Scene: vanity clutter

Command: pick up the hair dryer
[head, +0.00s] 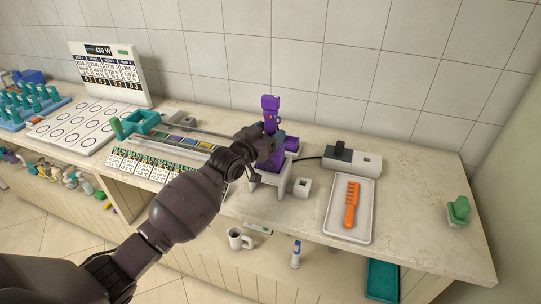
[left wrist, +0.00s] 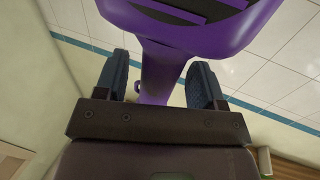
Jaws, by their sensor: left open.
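The purple hair dryer (head: 270,106) stands upright in a light stand (head: 270,180) on the counter in the head view. My left gripper (head: 268,150) is at the dryer, and my wrist hides part of it. In the left wrist view the dryer's wide purple end (left wrist: 195,25) fills the top. Its narrower purple part (left wrist: 160,75) comes down between the two blue-padded fingers of my left gripper (left wrist: 158,85). The fingers are open on either side of it, with a gap visible on each side. My right gripper is not in view.
Right of the stand are a power strip with a black plug (head: 341,152) and a white tray (head: 336,230) with an orange comb (head: 352,204). A green item (head: 459,209) sits at the far right. A label board (head: 150,166) lies left. The tiled wall is close behind.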

